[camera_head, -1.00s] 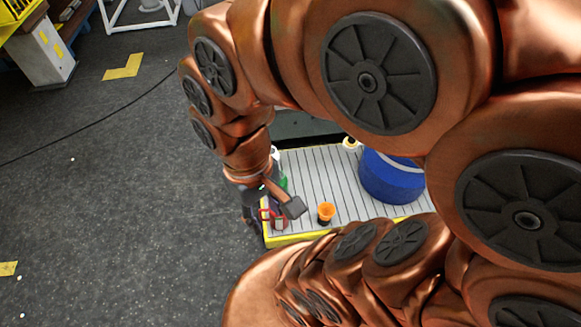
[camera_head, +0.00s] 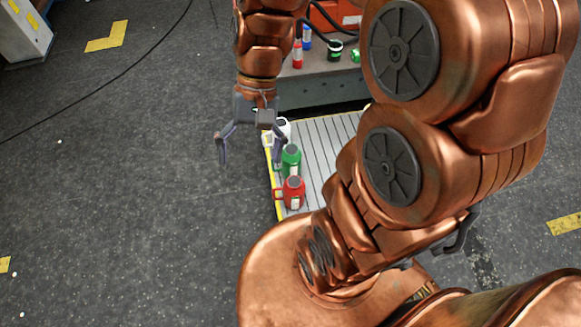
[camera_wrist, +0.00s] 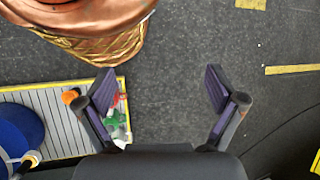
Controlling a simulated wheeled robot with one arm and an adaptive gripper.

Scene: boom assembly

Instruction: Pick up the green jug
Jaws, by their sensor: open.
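The green jug (camera_head: 291,160) stands on a slatted, yellow-edged platform (camera_head: 325,135), between a red jug (camera_head: 293,192) and a white jug (camera_head: 283,127). In the wrist view the green jug (camera_wrist: 115,122) is partly hidden behind the left finger. My gripper (camera_head: 249,162) is open and empty. It points down with its fingers spread; in the head view it appears just left of the green jug and over the platform's left edge. In the wrist view the floor lies between the fingertips (camera_wrist: 160,78), and the jugs are off to the left.
A blue round container (camera_wrist: 20,132) and an orange cup (camera_wrist: 70,97) stand on the platform in the wrist view. A grey bench (camera_head: 330,85) with small bottles is behind it. Floor to the left is open. My arm hides the platform's right part.

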